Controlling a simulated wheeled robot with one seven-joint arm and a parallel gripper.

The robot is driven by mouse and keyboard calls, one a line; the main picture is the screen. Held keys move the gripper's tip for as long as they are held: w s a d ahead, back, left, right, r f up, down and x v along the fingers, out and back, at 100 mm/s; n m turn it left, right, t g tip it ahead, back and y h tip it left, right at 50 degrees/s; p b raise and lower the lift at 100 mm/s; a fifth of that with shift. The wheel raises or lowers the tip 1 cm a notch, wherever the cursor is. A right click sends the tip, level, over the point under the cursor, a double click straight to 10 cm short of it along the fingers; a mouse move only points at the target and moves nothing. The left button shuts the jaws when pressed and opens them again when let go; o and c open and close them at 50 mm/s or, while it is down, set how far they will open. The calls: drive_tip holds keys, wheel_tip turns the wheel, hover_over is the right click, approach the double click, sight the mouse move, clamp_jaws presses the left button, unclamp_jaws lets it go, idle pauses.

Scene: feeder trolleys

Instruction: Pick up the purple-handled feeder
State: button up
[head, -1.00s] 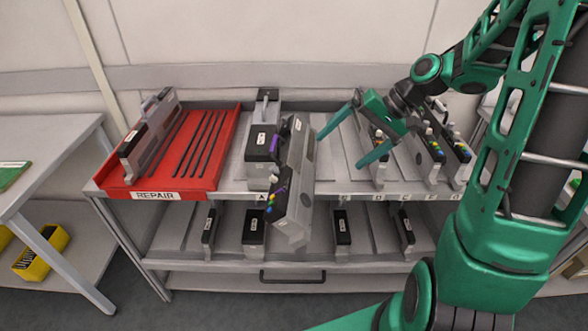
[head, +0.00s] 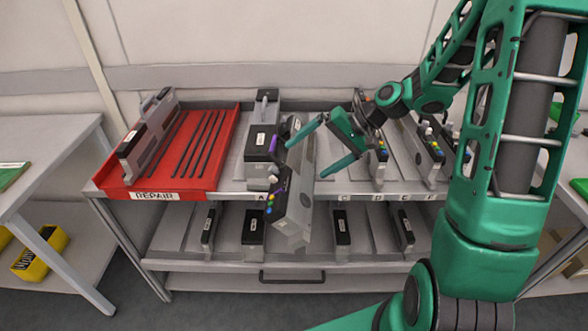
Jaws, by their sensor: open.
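The purple-handled feeder (head: 294,208) is a grey, narrow unit with a purple handle and coloured buttons. It lies tilted on the upper shelf at slot B, its near end sticking out past the shelf's front edge. My gripper (head: 305,162) is open, its two green fingers pointing down and left. Part of the feeder's far end is hidden behind the upper finger.
A grey feeder with a black top (head: 261,140) stands close at left in slot A. A red REPAIR tray (head: 222,150) holds another feeder (head: 148,140). More feeders (head: 428,150) stand to the right. The lower shelf (head: 290,262) holds several feeders.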

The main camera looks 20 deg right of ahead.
drive_tip(key=shift+x, duration=1.1)
drive_tip(key=c, duration=1.9)
drive_tip(key=shift+o, duration=0.2)
drive_tip(key=shift+r, duration=0.1)
drive_tip(key=shift+r, duration=0.15)
